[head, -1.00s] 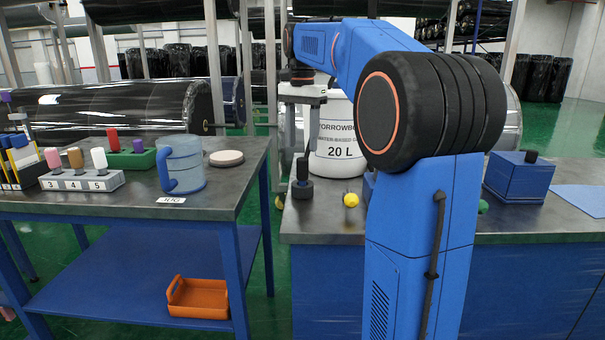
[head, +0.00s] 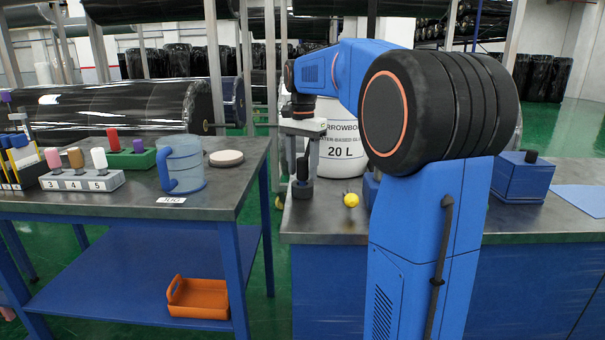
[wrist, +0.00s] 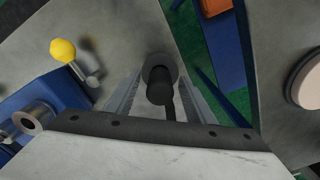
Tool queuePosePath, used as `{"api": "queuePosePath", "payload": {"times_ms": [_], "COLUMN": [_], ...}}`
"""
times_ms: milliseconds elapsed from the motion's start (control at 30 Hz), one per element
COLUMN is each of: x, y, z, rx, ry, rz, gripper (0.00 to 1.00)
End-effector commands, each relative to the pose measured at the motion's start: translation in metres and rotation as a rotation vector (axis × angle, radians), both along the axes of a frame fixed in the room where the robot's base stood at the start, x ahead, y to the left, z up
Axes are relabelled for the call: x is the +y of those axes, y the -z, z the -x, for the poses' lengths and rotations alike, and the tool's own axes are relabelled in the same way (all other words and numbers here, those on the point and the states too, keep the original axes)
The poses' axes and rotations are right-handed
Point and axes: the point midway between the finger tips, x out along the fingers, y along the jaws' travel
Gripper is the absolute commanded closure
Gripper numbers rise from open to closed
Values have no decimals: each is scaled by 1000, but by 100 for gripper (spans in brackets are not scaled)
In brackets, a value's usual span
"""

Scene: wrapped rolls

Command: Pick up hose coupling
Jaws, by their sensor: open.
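The hose coupling appears to be the dark part with a wide ring base and a narrower black top (head: 302,188), standing near the left end of the right-hand bench. It also shows at the centre of the wrist view (wrist: 160,74). My gripper (head: 307,158) points down over it, with the fingers just around or above its top. In the wrist view my gripper (wrist: 160,92) has its two grey fingers apart, one on each side of the coupling, with gaps visible. Whether the fingertips reach below its top I cannot tell.
A yellow ball-ended part (head: 351,200) lies right of the coupling. A white 20 L drum (head: 340,165) stands behind it. A blue box (head: 518,178) sits farther right. The left table (head: 225,205) holds a blue jug (head: 182,165) and a round disc (head: 226,158), across a gap.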

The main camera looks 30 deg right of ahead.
Motion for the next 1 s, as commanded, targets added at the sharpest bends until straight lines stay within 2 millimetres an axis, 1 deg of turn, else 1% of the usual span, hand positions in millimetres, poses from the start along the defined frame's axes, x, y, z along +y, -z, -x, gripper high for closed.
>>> {"api": "queuePosePath", "payload": {"times_ms": [67,167,200,233,267,533,633,767,1000], "x": [0,0,0,0,0,0,0,0,0], "y": [0,0,0,0,0,-1,-7,-24,-68], "z": [0,0,0,0,0,0,0,-1,-1], "rx": [0,0,0,0,0,0,-1,-3,-3], "ry": [0,0,0,0,0,0,0,0,0], "rz": [0,0,0,0,0,0,1,1,1], "gripper": [50,72,82,89,92,92,92,92,92]}}
